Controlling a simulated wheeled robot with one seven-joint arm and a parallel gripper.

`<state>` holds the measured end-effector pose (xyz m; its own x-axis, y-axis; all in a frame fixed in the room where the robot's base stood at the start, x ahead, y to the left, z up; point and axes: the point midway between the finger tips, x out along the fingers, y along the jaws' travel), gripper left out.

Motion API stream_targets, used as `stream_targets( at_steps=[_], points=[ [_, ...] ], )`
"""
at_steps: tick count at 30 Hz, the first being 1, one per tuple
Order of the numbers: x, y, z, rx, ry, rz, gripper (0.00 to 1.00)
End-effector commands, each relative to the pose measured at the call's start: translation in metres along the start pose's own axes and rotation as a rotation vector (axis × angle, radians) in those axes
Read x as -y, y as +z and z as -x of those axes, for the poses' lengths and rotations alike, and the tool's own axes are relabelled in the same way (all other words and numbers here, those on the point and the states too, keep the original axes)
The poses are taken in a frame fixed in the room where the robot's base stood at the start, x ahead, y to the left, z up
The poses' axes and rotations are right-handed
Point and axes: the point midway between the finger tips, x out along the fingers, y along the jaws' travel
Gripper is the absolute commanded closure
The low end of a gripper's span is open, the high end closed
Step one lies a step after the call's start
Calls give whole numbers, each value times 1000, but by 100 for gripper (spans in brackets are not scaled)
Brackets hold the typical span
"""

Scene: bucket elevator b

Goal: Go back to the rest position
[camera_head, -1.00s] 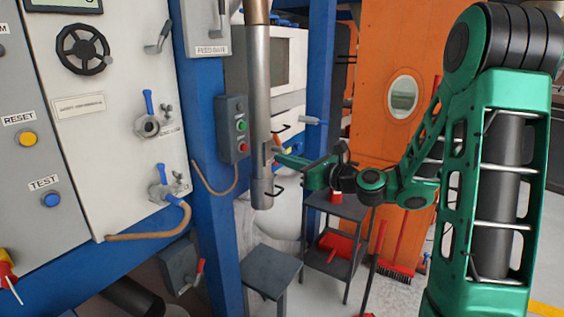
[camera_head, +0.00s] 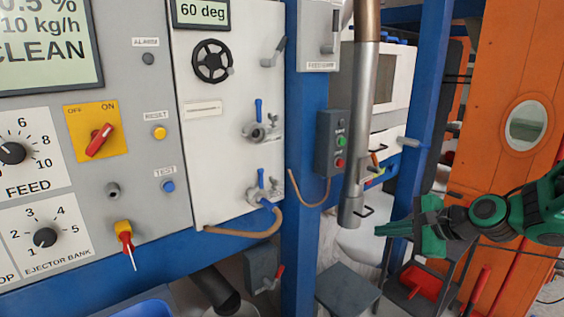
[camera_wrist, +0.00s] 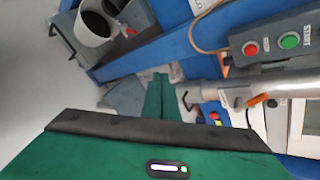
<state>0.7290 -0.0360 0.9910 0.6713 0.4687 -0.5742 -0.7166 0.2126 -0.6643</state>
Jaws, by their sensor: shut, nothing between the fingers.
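My gripper (camera_head: 385,230) is green and black and shows at the right of the head view, just right of the lower end of a metal pipe (camera_head: 358,150). Its fingers are shut with nothing held, and they point left. In the wrist view the closed green fingers (camera_wrist: 159,95) point up the picture, left of the pipe's end (camera_wrist: 212,92). A small gap seems to lie between the fingers and the pipe. My arm reaches in from the right edge of the head view.
A control panel (camera_head: 130,190) with knobs and valves fills the left. A blue post (camera_head: 303,160) stands beside the pipe. A green and red button box (camera_head: 332,143) is mounted there. A grey stool (camera_head: 345,288) and an orange door (camera_head: 505,170) stand below and right.

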Motion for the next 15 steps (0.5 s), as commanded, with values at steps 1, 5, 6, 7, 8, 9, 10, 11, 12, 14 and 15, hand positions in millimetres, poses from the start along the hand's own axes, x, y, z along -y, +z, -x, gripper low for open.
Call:
stream_targets(
  at_steps=[1, 5, 6, 7, 8, 9, 10, 11, 12, 14, 15],
  points=[
    [-16, -7, 11, -56, 65, 124, 100],
    [-57, -35, 48, -178, 266, 410, 100],
    [-69, -43, 63, -205, 332, 487, 100],
    [-79, -49, 75, -223, 382, 539, 100],
    [-87, -54, 87, -236, 431, 589, 100],
    [-99, -61, 104, -250, 498, 649, 100],
    [-108, -65, 118, -256, 549, 691, 100],
    [-116, -68, 131, -259, 597, 728, 100],
    [-128, -72, 150, -257, 660, 774, 100],
    [-145, -75, 176, -243, 748, 828, 100],
    [-155, -75, 193, -229, 799, 856, 100]
  ],
)
